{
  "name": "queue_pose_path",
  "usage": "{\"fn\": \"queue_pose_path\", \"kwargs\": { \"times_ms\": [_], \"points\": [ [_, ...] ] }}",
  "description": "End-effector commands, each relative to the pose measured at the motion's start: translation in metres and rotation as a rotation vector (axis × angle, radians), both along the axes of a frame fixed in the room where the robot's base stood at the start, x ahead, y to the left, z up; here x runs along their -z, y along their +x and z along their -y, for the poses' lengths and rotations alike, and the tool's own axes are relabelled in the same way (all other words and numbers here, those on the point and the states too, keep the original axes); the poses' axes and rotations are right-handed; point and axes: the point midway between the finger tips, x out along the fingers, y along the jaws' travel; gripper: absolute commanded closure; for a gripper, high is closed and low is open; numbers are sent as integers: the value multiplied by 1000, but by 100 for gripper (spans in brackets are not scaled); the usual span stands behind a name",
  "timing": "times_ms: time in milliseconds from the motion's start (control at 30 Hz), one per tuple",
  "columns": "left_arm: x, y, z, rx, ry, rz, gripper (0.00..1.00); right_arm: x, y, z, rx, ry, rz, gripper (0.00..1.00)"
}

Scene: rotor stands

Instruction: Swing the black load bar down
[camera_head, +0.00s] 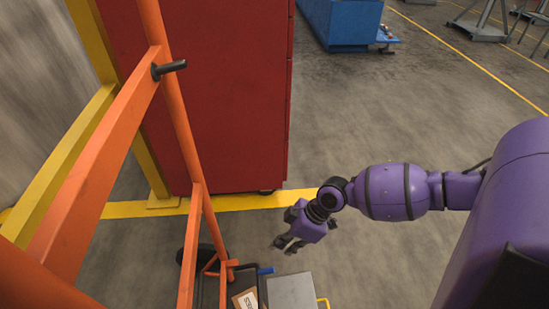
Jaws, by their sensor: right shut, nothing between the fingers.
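A short black bar (169,70) sticks out to the right from the upper part of the orange stand (178,118), at the left of the head view. It is the only black bar I can make out, and I cannot tell for sure that it is the load bar. My right gripper (287,244) is shut and empty. It hangs low in the middle of the view, to the right of the stand and well below and right of the black bar, touching nothing that I can see. My left gripper is not in view.
A red cabinet (220,95) stands behind the orange stand, with a yellow frame (62,165) to the left. Below my right gripper are a grey box (291,291) and a small carton (246,299). A blue cabinet (345,25) stands far back. Open floor lies to the right of the red cabinet.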

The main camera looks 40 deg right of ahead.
Motion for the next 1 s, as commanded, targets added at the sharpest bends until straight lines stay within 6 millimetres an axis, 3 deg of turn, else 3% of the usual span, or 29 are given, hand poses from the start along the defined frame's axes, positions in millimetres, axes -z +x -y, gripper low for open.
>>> {"fn": "queue_pose_path", "kwargs": {
  "times_ms": [100, 300, 1000],
  "points": [
    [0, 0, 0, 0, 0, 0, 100, -17, -6, 10, 0, -3, -1, 100],
    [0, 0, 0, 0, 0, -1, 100, -31, -9, 15, 0, 0, 0, 100],
    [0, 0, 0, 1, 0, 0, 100, -32, -6, 16, 28, 4, -4, 100]
  ]
}}
